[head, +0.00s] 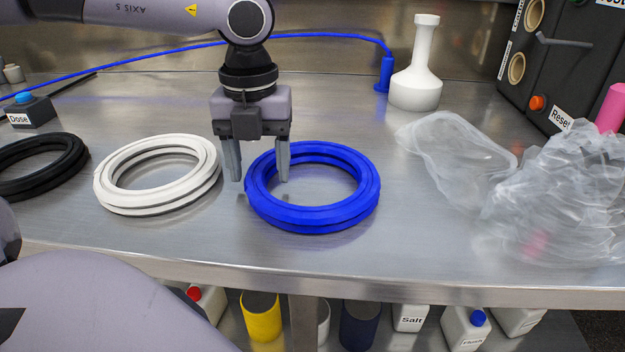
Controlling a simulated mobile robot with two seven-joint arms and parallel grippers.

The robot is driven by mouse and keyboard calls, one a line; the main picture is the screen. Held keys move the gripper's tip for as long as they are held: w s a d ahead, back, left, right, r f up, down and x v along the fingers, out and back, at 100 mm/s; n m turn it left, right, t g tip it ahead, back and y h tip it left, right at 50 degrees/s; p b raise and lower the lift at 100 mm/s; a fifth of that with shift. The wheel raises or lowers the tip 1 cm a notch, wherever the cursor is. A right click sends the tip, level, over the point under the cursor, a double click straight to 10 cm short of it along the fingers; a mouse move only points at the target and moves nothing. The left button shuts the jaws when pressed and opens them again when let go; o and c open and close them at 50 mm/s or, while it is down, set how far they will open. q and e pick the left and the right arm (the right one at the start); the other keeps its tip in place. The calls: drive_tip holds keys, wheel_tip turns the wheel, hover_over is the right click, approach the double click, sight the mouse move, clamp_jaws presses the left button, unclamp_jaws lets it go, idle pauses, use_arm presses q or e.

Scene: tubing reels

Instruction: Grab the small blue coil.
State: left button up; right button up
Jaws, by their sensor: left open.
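The blue coil (313,218) lies flat on the steel table, in the middle of the head view. It is a ring of stacked tubing with an open centre. My left gripper (260,178) is open and points down at the coil's left side. One finger shows outside the ring on the left, and the other shows over the ring's opening, so the coil's left rim lies between them in the picture. Whether the fingers touch the coil I cannot tell. My right gripper is not in view.
A white coil (118,196) lies left of the blue one, and a black coil (45,180) farther left. A white flask (415,85) stands behind. Crumpled clear plastic bags (560,195) lie at the right, near a dark box (562,60). The table's front edge (400,283) is close.

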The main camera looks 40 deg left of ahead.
use_arm(q)
drive_tip(key=shift+f, duration=0.6)
clamp_jaws()
drive_tip(key=shift+r, duration=0.1)
